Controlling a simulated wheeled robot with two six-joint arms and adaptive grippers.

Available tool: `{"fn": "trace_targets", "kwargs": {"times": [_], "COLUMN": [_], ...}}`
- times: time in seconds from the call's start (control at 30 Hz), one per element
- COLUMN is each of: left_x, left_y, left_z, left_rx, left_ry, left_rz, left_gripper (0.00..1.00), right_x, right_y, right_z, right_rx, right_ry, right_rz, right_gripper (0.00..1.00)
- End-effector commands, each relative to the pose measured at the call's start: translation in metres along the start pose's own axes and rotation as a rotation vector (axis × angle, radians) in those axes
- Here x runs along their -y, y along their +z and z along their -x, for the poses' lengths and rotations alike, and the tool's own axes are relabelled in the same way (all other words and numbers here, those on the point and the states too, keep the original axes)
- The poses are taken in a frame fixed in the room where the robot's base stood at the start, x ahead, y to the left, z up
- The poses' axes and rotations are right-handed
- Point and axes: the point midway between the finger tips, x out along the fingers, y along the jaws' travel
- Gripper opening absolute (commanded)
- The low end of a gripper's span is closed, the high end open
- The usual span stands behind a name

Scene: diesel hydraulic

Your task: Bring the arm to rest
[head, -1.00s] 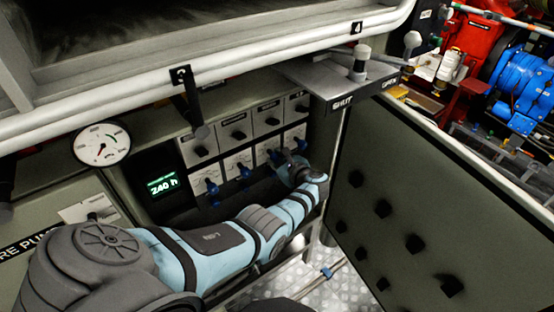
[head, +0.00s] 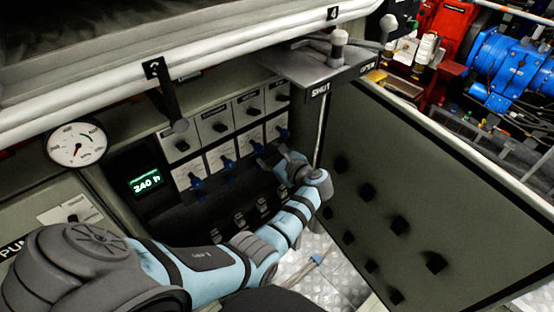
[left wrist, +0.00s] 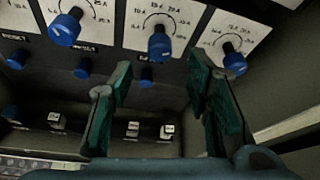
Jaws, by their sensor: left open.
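My left arm (head: 210,268) reaches in from the lower left to a control panel (head: 215,155). My left gripper (head: 268,156) is at the right end of the row of blue knobs, in front of the panel. In the left wrist view the gripper (left wrist: 160,72) is open, its two green-edged fingers apart with nothing between them. A blue knob (left wrist: 160,46) shows beyond the gap, and another blue knob (left wrist: 234,62) is close by the right finger. Whether that finger touches it I cannot tell. My right gripper is not in view.
A row of small switches (head: 240,218) runs below the knobs. A lit display (head: 145,182) and a round gauge (head: 77,145) are at left. An open door (head: 400,190) stands to the right of my arm. A ledge with levers (head: 325,60) overhangs above. Patterned metal floor (head: 315,275) shows below.

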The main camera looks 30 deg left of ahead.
Motion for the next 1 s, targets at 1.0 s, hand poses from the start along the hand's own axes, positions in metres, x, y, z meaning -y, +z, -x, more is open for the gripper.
{"fn": "trace_targets", "kwargs": {"times": [1.0], "left_x": [0.045], "left_y": [-0.087], "left_z": [0.058], "left_rx": [-0.372], "left_ry": [-0.161], "left_rz": [0.585], "left_gripper": [0.44], "right_x": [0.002], "right_y": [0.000], "right_z": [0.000], "right_rx": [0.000], "right_ry": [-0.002], "right_rz": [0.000], "right_gripper": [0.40]}}
